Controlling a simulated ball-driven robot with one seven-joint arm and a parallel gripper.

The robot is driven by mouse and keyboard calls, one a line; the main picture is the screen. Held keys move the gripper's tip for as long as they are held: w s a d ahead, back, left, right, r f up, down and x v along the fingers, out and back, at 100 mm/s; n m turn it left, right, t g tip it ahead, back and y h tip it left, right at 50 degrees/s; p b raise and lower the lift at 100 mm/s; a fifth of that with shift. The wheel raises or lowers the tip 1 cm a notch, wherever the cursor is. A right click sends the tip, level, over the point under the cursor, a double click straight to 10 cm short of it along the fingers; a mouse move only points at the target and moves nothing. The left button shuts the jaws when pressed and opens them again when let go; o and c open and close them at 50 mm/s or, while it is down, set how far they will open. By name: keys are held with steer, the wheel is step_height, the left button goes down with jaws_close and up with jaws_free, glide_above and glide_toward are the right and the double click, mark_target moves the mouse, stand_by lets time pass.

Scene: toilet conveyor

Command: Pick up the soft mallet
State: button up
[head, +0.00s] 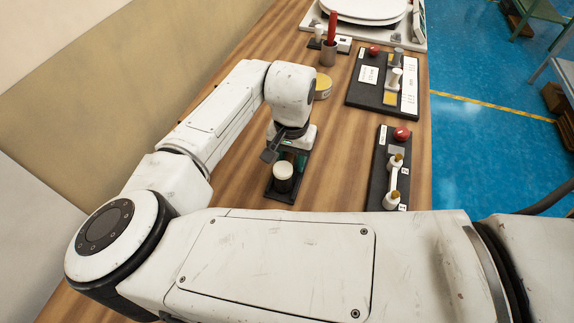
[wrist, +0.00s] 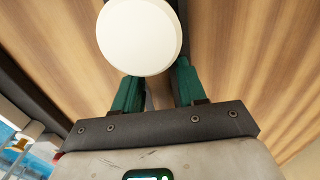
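The soft mallet has a white round head with a dark lower part, seen in the head view (head: 284,171). It is over a small dark tray (head: 281,195) on the wooden bench; I cannot tell if it rests there. In the wrist view the mallet's white head (wrist: 140,37) fills the top middle. My gripper (wrist: 157,85) has its two green fingers apart, just behind the head. A narrow greyish-brown piece, perhaps the handle, shows between them; contact is unclear. In the head view my gripper (head: 287,160) is beside the mallet, partly hidden by my wrist.
A black panel with a red button (head: 402,134) and brass-topped fittings lies to the right. Another black panel (head: 385,83) is farther back. A yellow-and-white round container (head: 322,86), a cup with a red stick (head: 329,52) and a white toilet seat (head: 365,10) stand behind.

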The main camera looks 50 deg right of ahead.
jaws_close()
steer(key=shift+r, duration=0.2)
stand_by(0.3)
steer(key=shift+r, duration=0.3)
step_height(320, 180, up, 2)
steer(key=shift+r+b, duration=0.1)
steer(key=shift+b, duration=0.2)
steer(key=s+d+r, duration=0.7)
steer(key=s+r, duration=0.3)
steer(key=s, duration=0.2)
